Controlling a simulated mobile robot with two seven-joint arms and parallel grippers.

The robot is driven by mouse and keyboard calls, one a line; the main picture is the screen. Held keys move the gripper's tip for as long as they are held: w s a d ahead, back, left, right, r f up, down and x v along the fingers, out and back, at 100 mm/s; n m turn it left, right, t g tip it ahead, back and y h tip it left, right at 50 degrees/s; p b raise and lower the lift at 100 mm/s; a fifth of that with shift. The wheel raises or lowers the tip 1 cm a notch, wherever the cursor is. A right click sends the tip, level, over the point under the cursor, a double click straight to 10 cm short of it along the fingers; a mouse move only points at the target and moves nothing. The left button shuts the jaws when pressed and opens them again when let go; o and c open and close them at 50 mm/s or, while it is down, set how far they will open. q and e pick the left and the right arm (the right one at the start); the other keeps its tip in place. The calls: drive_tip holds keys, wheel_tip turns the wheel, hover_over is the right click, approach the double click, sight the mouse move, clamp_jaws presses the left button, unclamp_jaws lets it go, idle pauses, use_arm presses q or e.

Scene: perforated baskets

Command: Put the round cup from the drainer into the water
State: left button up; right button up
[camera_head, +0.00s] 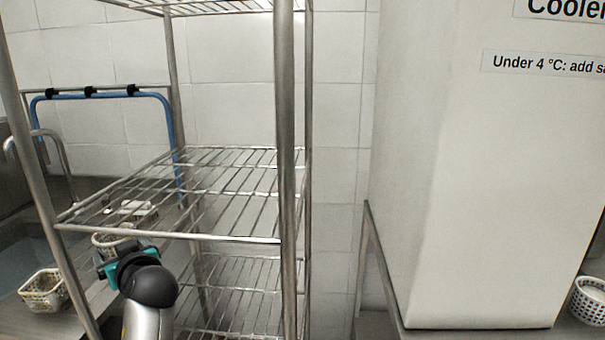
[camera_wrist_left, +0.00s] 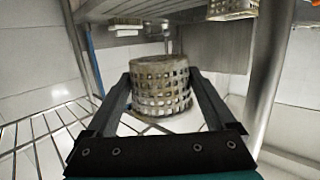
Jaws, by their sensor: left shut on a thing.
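My left gripper (camera_head: 122,250) is shut on the round cup (camera_head: 108,240), a pale perforated basket partly hidden behind the gripper and the rack's shelf edge. In the left wrist view, the cup (camera_wrist_left: 160,88) sits between the two fingers, its wall full of square holes, with a brownish closed end at the top of the picture. That view seems turned over, with the counter at its top. The water (camera_head: 18,262) shows as a greyish basin at the far left of the head view. My right gripper is not in view.
A metal wire rack (camera_head: 190,190) has posts and shelves close around my left arm. A square perforated basket (camera_head: 45,290) stands by the basin. Small white items (camera_head: 135,208) show near the rack's shelf. A tall cooler (camera_head: 490,200) and another white basket (camera_head: 590,300) are at right.

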use_arm(q)
drive_tip(key=s+d+m+t+h, duration=0.2)
drive_tip(key=s+d+m+h, duration=0.2)
drive_tip(key=s+d, duration=0.3)
drive_tip(key=s+d+f+m+t+h, duration=0.1)
drive_tip(key=s+d+m+h, duration=0.4)
drive_tip(key=d, duration=0.8)
drive_tip(key=shift+s+d+f+t+h, duration=0.15)
drive_tip(key=shift+s+t+h, duration=0.65)
drive_tip(key=shift+s+h, duration=0.4)
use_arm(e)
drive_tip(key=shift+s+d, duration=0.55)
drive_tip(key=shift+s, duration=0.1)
use_arm(q)
drive_tip(key=shift+f, duration=0.1)
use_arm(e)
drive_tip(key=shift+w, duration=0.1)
